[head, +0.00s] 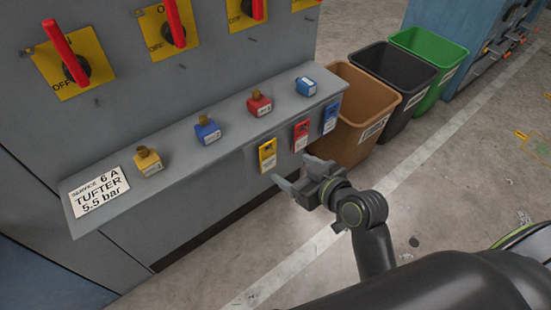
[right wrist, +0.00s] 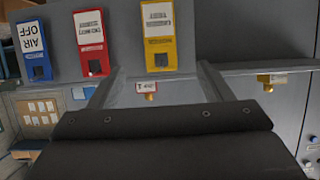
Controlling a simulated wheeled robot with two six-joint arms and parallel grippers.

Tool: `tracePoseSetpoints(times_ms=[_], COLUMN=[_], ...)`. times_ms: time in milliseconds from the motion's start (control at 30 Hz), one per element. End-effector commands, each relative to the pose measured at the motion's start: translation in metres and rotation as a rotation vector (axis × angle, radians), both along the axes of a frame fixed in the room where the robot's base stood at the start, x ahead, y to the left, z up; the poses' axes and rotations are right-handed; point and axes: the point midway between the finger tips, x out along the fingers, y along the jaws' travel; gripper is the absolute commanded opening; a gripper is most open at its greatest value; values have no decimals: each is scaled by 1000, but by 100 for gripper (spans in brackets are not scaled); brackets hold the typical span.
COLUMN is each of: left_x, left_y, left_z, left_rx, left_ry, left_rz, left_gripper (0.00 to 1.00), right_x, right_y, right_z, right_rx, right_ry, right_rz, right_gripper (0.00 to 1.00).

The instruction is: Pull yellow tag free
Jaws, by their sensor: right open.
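The yellow tag (head: 267,155) hangs on the front edge of the grey ledge, leftmost of three tags in the head view. In the right wrist view the yellow tag (right wrist: 159,40) appears upside down, ahead of the space between my fingers. My right gripper (head: 291,171) is open and empty, just in front of and slightly below the yellow tag. In the right wrist view the fingers (right wrist: 160,72) stand apart on either side of the tag's line, with the tag beyond the tips. I cannot tell the exact gap. My left gripper is not in view.
A red tag (head: 301,136) and a blue tag (head: 330,118) hang close to the right. Several padlocks, including a yellow one (head: 148,161), stand on the ledge (head: 230,133). Brown (head: 350,95), black and green bins stand at right. The floor in front is clear.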

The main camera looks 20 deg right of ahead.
Motion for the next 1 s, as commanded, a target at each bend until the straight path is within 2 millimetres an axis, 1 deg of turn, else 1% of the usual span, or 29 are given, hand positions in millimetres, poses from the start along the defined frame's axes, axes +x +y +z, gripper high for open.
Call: tracePoseSetpoints(times_ms=[33,200,300,433,600,900,933,1000], left_x=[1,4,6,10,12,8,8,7], left_y=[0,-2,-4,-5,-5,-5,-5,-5], left_z=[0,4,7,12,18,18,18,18], left_rx=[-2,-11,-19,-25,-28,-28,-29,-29], left_ry=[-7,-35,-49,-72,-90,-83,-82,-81], left_rz=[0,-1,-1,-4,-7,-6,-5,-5], left_gripper=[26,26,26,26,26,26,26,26], right_x=[10,39,54,69,79,81,81,81], right_y=[5,15,20,25,29,30,30,30], right_z=[-5,-18,-25,-31,-35,-36,-36,-36], right_rx=[3,3,2,1,1,1,1,1], right_ry=[-2,-1,0,-1,-1,0,0,0], right_rz=[1,0,0,0,0,-1,-1,-1], right_gripper=[73,73,73,73,73,73,71,62])
